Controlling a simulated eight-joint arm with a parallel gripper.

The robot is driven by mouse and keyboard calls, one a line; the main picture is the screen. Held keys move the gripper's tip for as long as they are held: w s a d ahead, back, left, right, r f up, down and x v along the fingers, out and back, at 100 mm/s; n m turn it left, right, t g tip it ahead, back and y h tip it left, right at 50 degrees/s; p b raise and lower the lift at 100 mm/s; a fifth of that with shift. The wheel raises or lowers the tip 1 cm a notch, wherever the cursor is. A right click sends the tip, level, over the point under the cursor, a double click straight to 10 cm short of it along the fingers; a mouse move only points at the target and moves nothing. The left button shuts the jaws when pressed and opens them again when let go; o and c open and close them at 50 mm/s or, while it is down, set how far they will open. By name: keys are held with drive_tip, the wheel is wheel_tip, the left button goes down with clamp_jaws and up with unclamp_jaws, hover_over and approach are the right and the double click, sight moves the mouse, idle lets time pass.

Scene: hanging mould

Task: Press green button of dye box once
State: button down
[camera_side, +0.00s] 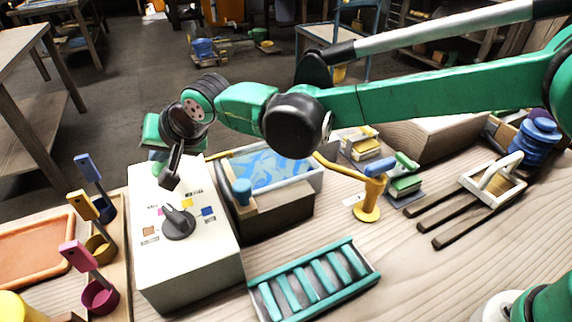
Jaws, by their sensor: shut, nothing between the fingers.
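The dye box (190,277) is a white box left of centre on the wooden table. Its top carries a dark rotary knob (179,224) ringed by small coloured squares, among them a blue square (208,211) and a brown square (149,231). My gripper (169,183) points down over the far end of the box top, its dark fingers shut and empty. A small green rounded patch (159,169) shows just left of the fingers, partly hidden; I cannot tell whether it is the green button. Whether the fingertips touch the box is also unclear.
A blue-patterned tray (268,171) stands right of the box, with a teal slatted rack (313,282) in front. A yellow tap-like stand (367,203) is farther right. Pink (100,295), yellow (101,249) and blue (106,207) cups with handled tools line the left.

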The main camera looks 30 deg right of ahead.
drive_tip(key=shift+f, duration=0.9)
idle(0.8)
drive_tip(key=shift+r, duration=1.35)
drive_tip(key=shift+r, duration=2.5)
